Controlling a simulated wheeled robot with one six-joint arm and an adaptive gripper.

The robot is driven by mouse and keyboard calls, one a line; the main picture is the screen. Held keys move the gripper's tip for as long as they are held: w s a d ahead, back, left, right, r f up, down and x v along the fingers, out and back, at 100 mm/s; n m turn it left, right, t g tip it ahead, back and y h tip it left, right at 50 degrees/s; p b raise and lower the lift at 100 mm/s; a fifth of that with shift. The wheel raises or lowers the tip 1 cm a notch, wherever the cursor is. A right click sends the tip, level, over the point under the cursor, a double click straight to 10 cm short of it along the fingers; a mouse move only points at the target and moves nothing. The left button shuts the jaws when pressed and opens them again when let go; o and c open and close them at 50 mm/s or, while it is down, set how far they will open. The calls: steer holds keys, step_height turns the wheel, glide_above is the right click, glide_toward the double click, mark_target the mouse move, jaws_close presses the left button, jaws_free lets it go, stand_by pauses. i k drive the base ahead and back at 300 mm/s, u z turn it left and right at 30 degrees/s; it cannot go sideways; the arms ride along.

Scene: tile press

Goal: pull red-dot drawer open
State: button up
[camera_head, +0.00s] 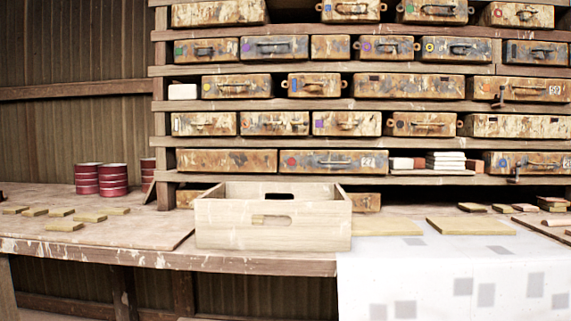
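Another drawer (528,17) at the top right has a small reddish mark, whose shape and exact colour I cannot tell. My gripper is not in view.
An open wooden crate (225,222) stands on the bench just below and in front of the "24" drawer. Red-and-white tins (88,180) and tiles (64,227) lie at left. Stacked blocks (445,161) sit right of the drawer. A white patterned cloth (440,275) hangs at right.

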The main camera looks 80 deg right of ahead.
mark_target(330, 157)
steer(key=i, duration=0.45)
steer(key=z, duration=2.75)
